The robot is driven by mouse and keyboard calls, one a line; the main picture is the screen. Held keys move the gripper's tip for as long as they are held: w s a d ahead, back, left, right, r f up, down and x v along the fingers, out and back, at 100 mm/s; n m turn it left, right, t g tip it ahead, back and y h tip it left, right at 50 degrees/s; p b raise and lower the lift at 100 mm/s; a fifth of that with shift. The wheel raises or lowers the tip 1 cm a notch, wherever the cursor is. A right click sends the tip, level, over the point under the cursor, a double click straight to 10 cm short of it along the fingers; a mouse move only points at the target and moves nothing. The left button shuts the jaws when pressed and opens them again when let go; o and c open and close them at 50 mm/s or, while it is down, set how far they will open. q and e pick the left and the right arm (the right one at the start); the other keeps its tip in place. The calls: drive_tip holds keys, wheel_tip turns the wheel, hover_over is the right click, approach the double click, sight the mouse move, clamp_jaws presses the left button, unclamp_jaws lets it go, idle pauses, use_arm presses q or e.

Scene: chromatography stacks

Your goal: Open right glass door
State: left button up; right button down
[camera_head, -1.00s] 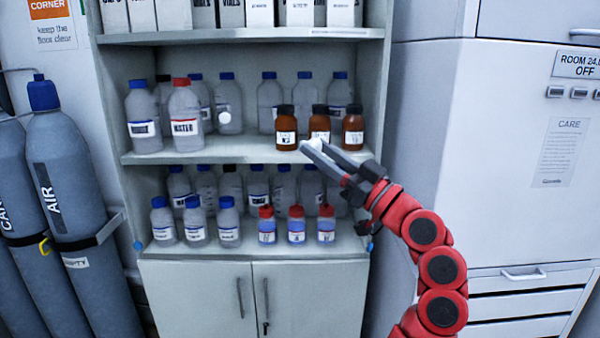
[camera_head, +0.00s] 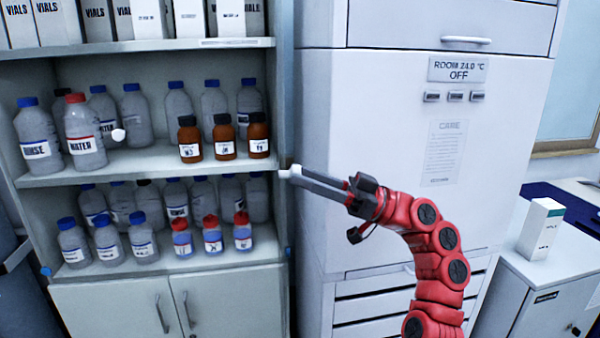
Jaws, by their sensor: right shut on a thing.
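The cabinet (camera_head: 150,268) with open-looking shelves stands at the left. The right glass door is so clear that I cannot make out its pane or edges. Its white round knob (camera_head: 296,171) shows at the tips of my right gripper (camera_head: 300,175), just right of the cabinet's right side. My right gripper is shut on this knob, and its arm reaches in from the lower right. A second white knob (camera_head: 118,134), that of the left glass door, shows in front of the middle shelf. My left gripper is not in view.
Behind the doors, shelves hold clear bottles, brown bottles (camera_head: 223,137) and boxes (camera_head: 150,18). Solid lower doors (camera_head: 217,305) are closed. A tall white unit (camera_head: 395,190) stands behind my right arm. A low cabinet with a white box (camera_head: 541,228) is at the right.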

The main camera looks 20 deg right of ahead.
drive_tip(key=shift+r, duration=0.1)
drive_tip(key=c, duration=0.5)
unclamp_jaws()
drive_tip(key=b+v, duration=0.2)
drive_tip(key=v, duration=1.5)
drive_tip(key=shift+d, duration=0.25)
drive_tip(key=shift+f, duration=0.2)
